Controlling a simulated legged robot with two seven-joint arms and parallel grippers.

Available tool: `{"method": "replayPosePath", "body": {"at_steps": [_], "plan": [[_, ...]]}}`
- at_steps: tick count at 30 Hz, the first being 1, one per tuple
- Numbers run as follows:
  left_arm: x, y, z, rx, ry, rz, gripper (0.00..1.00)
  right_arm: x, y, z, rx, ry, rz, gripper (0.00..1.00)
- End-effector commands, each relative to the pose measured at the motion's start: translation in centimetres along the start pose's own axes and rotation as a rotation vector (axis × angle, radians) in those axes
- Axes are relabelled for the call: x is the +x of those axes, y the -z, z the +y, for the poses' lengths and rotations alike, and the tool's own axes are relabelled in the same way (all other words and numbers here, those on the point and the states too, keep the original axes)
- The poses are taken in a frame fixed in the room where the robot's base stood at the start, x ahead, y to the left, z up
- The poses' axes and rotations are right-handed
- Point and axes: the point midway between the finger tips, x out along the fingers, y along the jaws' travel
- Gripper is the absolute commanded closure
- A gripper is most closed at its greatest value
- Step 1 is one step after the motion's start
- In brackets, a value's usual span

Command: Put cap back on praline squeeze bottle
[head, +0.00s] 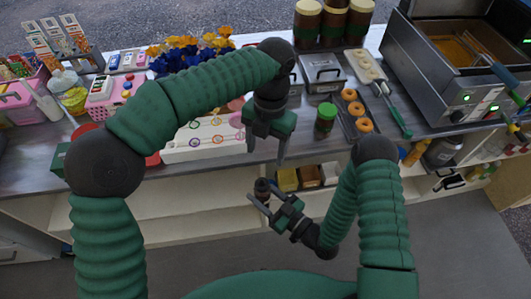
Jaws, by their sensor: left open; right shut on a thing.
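A small dark brown object (262,186), which looks like the praline squeeze bottle, stands roughly upright between the fingers of my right gripper (264,195). My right gripper is shut on it, in front of the counter's front edge. Its lower part is hidden by the fingers, and its top is too small and dark to tell if a cap is on. My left gripper (266,154) is open and empty, pointing down above the counter's front edge, higher in the picture than the held object. I cannot make out a separate cap.
A green-lidded jar (325,118) stands right of my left gripper, beside a tray of doughnuts (364,126). A white rack (195,152) is at left, partly behind my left arm. A fryer (450,75) is at right. Small boxes (308,174) sit on the shelf below.

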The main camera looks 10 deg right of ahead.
Motion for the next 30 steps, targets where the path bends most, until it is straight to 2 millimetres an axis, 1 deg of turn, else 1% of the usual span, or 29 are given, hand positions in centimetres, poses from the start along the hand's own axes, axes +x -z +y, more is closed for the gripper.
{"method": "replayPosePath", "body": {"at_steps": [10, 12, 14, 17, 20, 21, 23, 24, 26, 27, 29, 30], "plan": [[0.1, 0.0, 0.0, -0.003, -0.001, -0.001, 0.37, 0.0, 0.1, 0.0, 0.000, 0.000, 0.001, 0.70], [0.3, 0.1, 0.1, -0.032, -0.005, -0.002, 0.37, 0.0, 0.1, 0.0, 0.000, 0.000, 0.001, 0.70], [0.7, 0.4, 0.1, -0.101, -0.013, -0.006, 0.37, 0.0, 0.1, 0.0, 0.000, 0.000, 0.001, 0.70], [2.3, 1.2, 0.7, -0.327, -0.031, -0.018, 0.37, 0.0, 0.1, 0.0, 0.000, 0.000, 0.001, 0.70], [4.5, 2.8, 1.9, -0.675, -0.041, -0.041, 0.37, 0.0, 0.1, 0.0, 0.000, 0.000, 0.001, 0.70], [5.5, 3.6, 2.5, -0.833, -0.038, -0.051, 0.37, 0.0, 0.1, 0.0, 0.000, 0.000, 0.001, 0.70], [6.8, 4.9, 3.7, -1.077, -0.030, -0.067, 0.37, 0.0, 0.1, 0.0, 0.000, 0.000, 0.001, 0.70], [7.7, 5.8, 4.5, -1.244, -0.020, -0.078, 0.37, 0.0, 0.1, 0.0, 0.000, 0.000, 0.001, 0.70], [8.9, 7.3, 5.7, -1.501, 0.002, -0.095, 0.37, 0.0, 0.1, 0.0, 0.000, 0.000, 0.001, 0.70], [9.6, 8.4, 6.6, -1.676, 0.020, -0.106, 0.37, 0.0, 0.1, 0.0, 0.000, 0.000, 0.001, 0.70], [10.6, 10.2, 7.9, -1.944, 0.057, -0.121, 0.37, 0.0, 0.0, 0.0, 0.000, 0.000, 0.001, 0.70], [11.2, 11.3, 8.8, -2.125, 0.089, -0.131, 0.37, 0.0, 0.0, 0.0, 0.000, 0.000, 0.001, 0.70]]}}
